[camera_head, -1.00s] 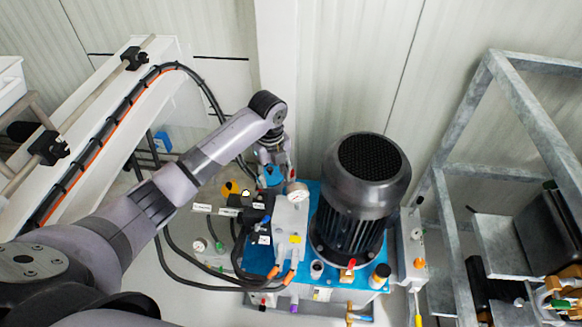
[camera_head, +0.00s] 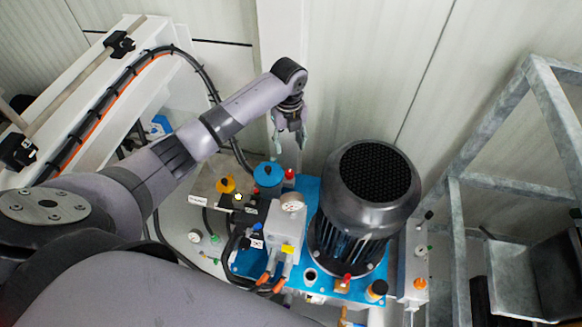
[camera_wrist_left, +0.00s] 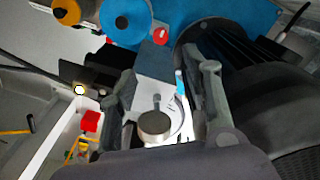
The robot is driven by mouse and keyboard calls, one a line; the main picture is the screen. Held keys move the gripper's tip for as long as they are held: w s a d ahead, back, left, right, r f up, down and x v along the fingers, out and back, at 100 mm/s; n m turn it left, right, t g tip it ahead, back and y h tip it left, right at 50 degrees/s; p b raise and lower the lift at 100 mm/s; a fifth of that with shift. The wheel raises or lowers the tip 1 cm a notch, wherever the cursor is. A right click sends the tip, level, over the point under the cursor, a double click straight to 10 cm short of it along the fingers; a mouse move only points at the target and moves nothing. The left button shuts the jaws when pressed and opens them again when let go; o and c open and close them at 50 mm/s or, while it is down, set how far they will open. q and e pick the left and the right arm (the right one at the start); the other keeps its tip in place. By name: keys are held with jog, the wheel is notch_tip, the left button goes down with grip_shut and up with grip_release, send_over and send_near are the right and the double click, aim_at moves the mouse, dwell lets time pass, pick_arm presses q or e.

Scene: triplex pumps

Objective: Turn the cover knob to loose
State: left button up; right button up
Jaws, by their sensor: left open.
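The cover knob seems to be the round blue cap (camera_head: 267,175) at the back left of the blue pump top, beside a small red cap. In the left wrist view the blue cap (camera_wrist_left: 127,18) lies at the top, beyond my fingers. My left gripper (camera_head: 289,143) is open and empty, above and behind the cap and apart from it. In the left wrist view my left gripper (camera_wrist_left: 167,85) has its fingers spread. The knob's markings are too small to read. My right gripper is not in view.
A large black motor (camera_head: 365,200) stands right of the cap. A yellow-orange knob (camera_head: 226,185) and a pressure gauge (camera_head: 292,203) are close by. A metal frame (camera_head: 455,220) stands at the right. Wall panels rise close behind the pump.

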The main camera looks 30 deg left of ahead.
pick_arm(q)
send_near(290, 172)
notch_tip(290, 172, down, 8)
jog(key=shift+s+b, duration=0.15)
jog(key=shift+b, duration=0.3)
jog(key=shift+f, duration=0.45)
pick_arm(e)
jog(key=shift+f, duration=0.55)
pick_arm(q)
jog(key=shift+c, duration=0.5)
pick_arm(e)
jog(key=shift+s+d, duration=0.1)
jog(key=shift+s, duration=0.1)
pick_arm(q)
grip_shut()
